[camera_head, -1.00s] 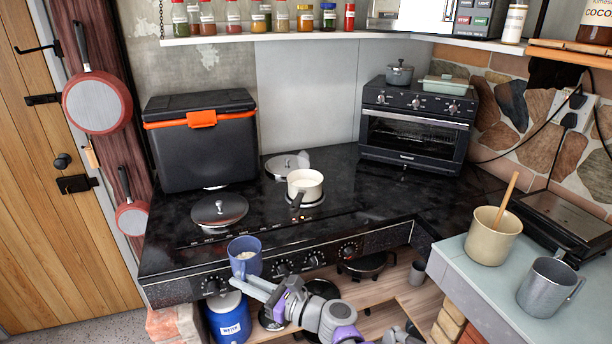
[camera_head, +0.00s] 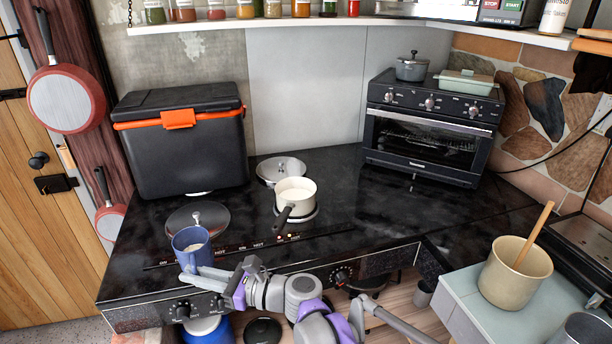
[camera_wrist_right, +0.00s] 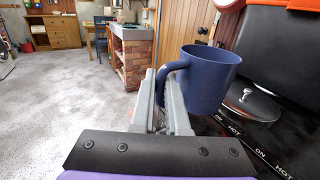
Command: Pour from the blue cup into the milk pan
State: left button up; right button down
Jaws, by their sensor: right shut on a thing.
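The blue cup (camera_head: 192,246) is upright at the front left of the black stove, with pale contents showing inside. My right gripper (camera_head: 196,275) is shut on the cup's handle. In the right wrist view the cup (camera_wrist_right: 205,78) is seen from the side, with its handle between the gripper's fingers (camera_wrist_right: 168,95). The milk pan (camera_head: 296,196), cream with a dark handle pointing to the front, sits on a burner to the right of and behind the cup. Something whitish shows inside the pan. My left gripper is not seen.
A round metal lid (camera_head: 198,220) covers a hob just behind the cup. Another lid (camera_head: 281,170) is behind the pan. A black cooler (camera_head: 185,150) stands at the back left and a toaster oven (camera_head: 428,132) at the back right. The stovetop right of the pan is clear.

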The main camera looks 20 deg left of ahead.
aim_at(296, 194)
jog(key=i+l, duration=0.15)
jog(key=i, duration=0.25)
jog(key=i+l, duration=0.15)
jog(key=i, duration=0.3)
